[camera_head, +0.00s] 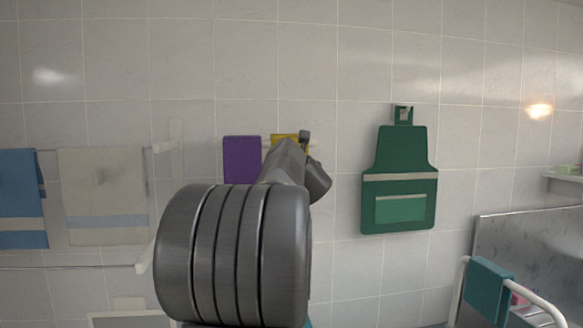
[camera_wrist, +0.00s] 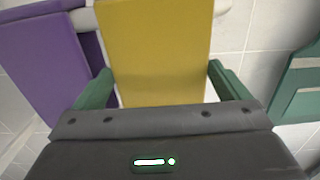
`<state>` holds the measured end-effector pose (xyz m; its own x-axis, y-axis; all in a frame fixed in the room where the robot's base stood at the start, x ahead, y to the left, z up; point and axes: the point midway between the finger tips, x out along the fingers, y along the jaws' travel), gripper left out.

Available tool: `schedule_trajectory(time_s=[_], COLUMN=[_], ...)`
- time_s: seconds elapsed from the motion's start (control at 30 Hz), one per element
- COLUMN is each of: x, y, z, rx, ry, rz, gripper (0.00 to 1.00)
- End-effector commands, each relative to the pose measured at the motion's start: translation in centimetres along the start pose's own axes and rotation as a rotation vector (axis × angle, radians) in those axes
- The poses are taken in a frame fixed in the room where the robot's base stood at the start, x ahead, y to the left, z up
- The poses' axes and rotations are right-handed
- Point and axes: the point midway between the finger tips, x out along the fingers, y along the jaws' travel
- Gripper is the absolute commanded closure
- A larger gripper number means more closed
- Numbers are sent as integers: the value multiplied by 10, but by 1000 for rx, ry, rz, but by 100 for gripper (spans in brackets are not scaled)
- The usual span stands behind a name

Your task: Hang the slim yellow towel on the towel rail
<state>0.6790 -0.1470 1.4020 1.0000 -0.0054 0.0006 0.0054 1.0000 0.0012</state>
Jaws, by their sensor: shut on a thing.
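The slim yellow towel (camera_wrist: 155,45) fills the upper middle of the wrist view, between the two green fingers of my gripper (camera_wrist: 160,78), which is shut on it. In the head view only a small upper part of the yellow towel (camera_head: 284,137) shows above my arm. The white towel rail (camera_wrist: 84,19) runs behind or under the towel's top; its right end shows just right of the towel. I cannot tell whether the towel rests on the rail. A purple towel (camera_head: 242,158) hangs on the rail directly left of the yellow one.
A green apron (camera_head: 399,183) hangs on the tiled wall to the right. Blue (camera_head: 20,195) and cream (camera_head: 103,187) towels hang at the far left. A teal cloth (camera_head: 488,287) lies over a white bar at lower right. My arm blocks the lower middle.

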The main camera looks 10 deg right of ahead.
Motion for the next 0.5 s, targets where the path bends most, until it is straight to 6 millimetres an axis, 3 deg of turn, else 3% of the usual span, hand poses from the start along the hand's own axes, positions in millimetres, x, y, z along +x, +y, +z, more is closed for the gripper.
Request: schedule_trajectory(time_s=[0.07, 0.1, 0.13, 0.5], x=[0, 0, 0, -9], y=[0, 0, 0, 0], z=[0, 0, 0, 0], rx=[0, 0, 0, 1], ry=[0, 0, 0, 0], rz=[0, 0, 0, 0], gripper=[33, 3, 0, 0])
